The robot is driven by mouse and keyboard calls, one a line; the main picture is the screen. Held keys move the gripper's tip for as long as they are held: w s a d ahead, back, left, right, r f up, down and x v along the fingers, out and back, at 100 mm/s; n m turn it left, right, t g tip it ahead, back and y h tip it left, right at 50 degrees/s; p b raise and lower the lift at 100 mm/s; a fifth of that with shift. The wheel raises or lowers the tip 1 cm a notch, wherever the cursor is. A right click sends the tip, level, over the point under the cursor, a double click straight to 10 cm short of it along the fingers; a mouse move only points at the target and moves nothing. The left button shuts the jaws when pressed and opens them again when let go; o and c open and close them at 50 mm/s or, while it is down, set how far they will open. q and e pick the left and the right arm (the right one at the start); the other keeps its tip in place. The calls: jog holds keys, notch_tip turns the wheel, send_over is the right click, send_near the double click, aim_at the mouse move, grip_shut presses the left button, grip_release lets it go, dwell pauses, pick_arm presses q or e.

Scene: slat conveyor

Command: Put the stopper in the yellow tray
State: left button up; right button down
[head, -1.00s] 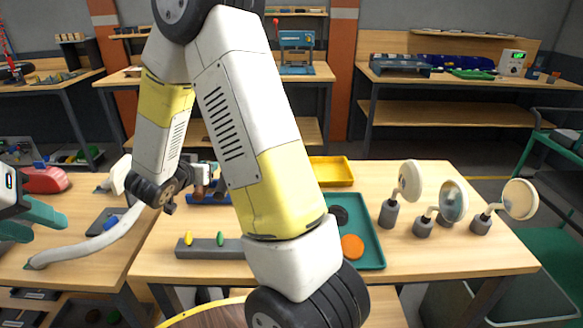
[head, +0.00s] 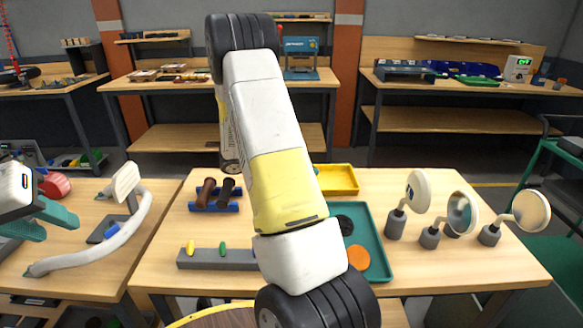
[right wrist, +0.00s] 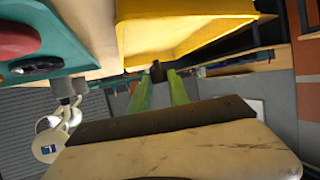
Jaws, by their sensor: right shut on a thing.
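The yellow tray (head: 338,180) stands towards the back of the middle table, partly behind my right arm. In the right wrist view the yellow tray (right wrist: 185,30) fills the upper middle. My right gripper (right wrist: 158,76) has green fingers and is shut on a small dark piece, which I take to be the stopper (right wrist: 156,68). The stopper shows close beside the tray's edge; I cannot tell its height over the tray. In the head view my own arm hides this gripper and the stopper. My left gripper (head: 42,219), with teal fingers apart, is empty at the left edge.
A teal tray (head: 384,262) with a black and an orange disc lies in front of the yellow tray. Several round mirrors on stands (head: 430,238) are to its right. A blue rack (head: 214,208) with dark handles and a grey bar (head: 215,259) with pegs are left.

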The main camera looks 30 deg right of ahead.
jog(key=d, duration=0.2)
jog(key=w+d, duration=0.1)
jog(key=shift+d+f, duration=0.2)
jog(key=shift+d, duration=0.2)
jog(key=f, duration=0.1)
jog(key=d+f, duration=0.1)
jog(key=f, duration=0.1)
jog(key=shift+w, duration=0.1)
jog(key=shift+f, duration=0.25)
jog(key=shift+a+f, duration=0.1)
jog(key=shift+f, duration=0.05)
jog(key=c, duration=1.2)
grip_release()
jog(key=shift+c, duration=0.2)
